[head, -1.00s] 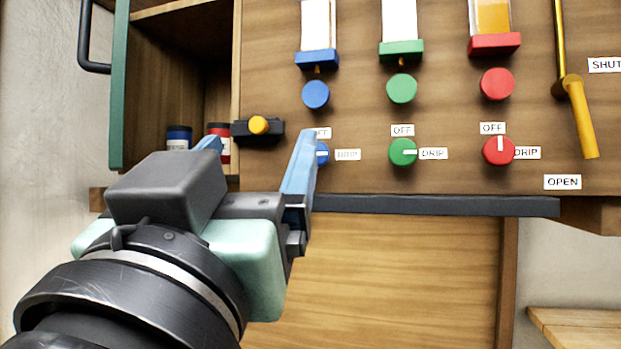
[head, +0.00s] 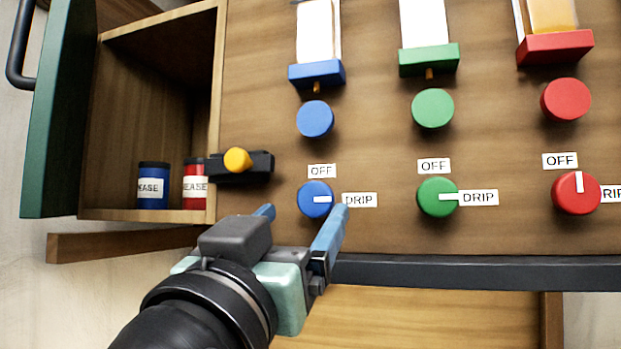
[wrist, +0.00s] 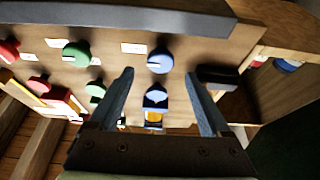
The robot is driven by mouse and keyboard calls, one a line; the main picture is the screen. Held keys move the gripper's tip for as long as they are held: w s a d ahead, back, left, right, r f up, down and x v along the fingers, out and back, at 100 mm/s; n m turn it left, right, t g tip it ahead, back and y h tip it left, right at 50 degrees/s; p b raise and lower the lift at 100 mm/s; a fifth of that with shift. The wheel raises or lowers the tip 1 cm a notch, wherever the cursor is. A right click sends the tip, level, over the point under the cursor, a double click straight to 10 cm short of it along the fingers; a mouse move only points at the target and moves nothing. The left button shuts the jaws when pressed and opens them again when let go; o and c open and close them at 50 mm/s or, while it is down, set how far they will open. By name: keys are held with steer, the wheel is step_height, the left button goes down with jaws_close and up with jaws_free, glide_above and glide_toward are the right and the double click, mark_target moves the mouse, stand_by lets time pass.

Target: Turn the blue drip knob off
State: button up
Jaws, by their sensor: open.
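The blue drip knob (head: 315,199) is on the wooden panel, below an OFF label (head: 322,171) and left of a DRIP label (head: 359,200). Its white mark lies sideways and points right, at DRIP. My gripper (head: 300,213) is open, with its blue fingers just below and to either side of the knob in the head view. In the wrist view the blue drip knob (wrist: 160,60) shows beyond and between my gripper's fingertips (wrist: 160,72). Nothing is between the fingers.
The green knob (head: 437,197) points at DRIP and the red knob (head: 576,193) points up at OFF. A black latch with a yellow button (head: 237,160) sticks out left of the blue knob. An open cabinet holds a blue can (head: 152,185) and a red can (head: 195,190). A dark ledge (head: 480,271) runs below.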

mark_target(314, 198)
steer(key=x, duration=0.1)
steer(key=p+x, duration=0.1)
steer(key=x, duration=0.1)
steer(key=shift+s+r, duration=0.1)
steer(key=shift+r, duration=0.1)
steer(key=shift+w+d+r+p, duration=0.15)
steer(key=shift+w+p, duration=0.25)
steer(key=shift+w, duration=0.4)
jaws_close()
steer(key=shift+s, duration=0.1)
